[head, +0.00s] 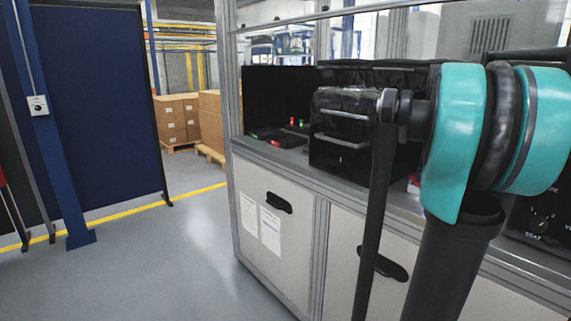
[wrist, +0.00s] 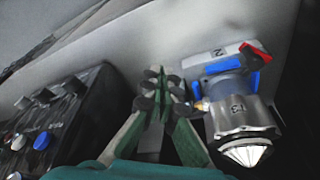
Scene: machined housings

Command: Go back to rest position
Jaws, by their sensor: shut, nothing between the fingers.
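My gripper (wrist: 166,80) shows in the wrist view with its green fingers together and nothing between them. To its right is a silver part (wrist: 240,118) marked 13 with a pointed, ribbed tip, beside a blue and white holder (wrist: 222,60) marked 2 with a red piece at its top. A gap shows between the fingers and the silver part, though their depth is hard to judge. In the head view my arm fills the right side, and I cannot make out the gripper there.
A black panel with knobs and a blue button (wrist: 42,140) lies left of my gripper. The head view shows a workbench cabinet (head: 275,235) with a black box (head: 335,140) on top. Cardboard boxes (head: 178,118) and a blue partition (head: 100,100) stand left. The grey floor is clear.

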